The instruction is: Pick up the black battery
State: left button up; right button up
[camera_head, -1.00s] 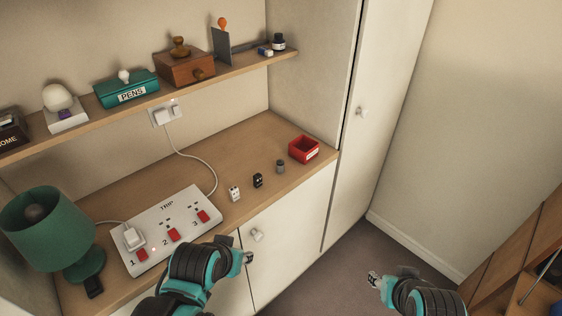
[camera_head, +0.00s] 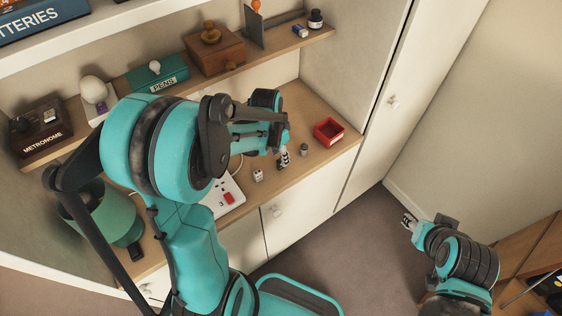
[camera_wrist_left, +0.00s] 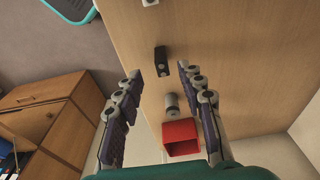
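The black battery (camera_wrist_left: 160,59) is a small dark block on the wooden desktop in the left wrist view. My left gripper (camera_wrist_left: 160,74) is open, with its two fingertips apart on either side of the picture area just below the battery; nothing is between the pads that I can see gripped. In the head view my left gripper (camera_head: 284,160) hangs over the desk's front part and hides the battery. My right gripper (camera_head: 408,222) is out over the floor at the right, too small to read.
A grey cylinder (camera_wrist_left: 172,105) and an open red box (camera_wrist_left: 181,131) lie beyond the battery. A small white block (camera_head: 257,175) sits on its other side. The white socket strip (camera_head: 228,190) and green lamp (camera_head: 105,220) are partly behind my left arm. A shelf runs above.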

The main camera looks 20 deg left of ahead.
pick_arm(q)
jog(key=f, duration=0.1)
jog(key=f+b, duration=0.1)
jog(key=f, duration=0.1)
jog(key=w+f, duration=0.1)
jog(key=f, duration=0.1)
jog(key=shift+d+f+b, duration=0.1)
jog(key=shift+f+b, duration=0.15)
jog(key=shift+b, duration=0.1)
jog(key=shift+c, duration=0.3)
grip_shut()
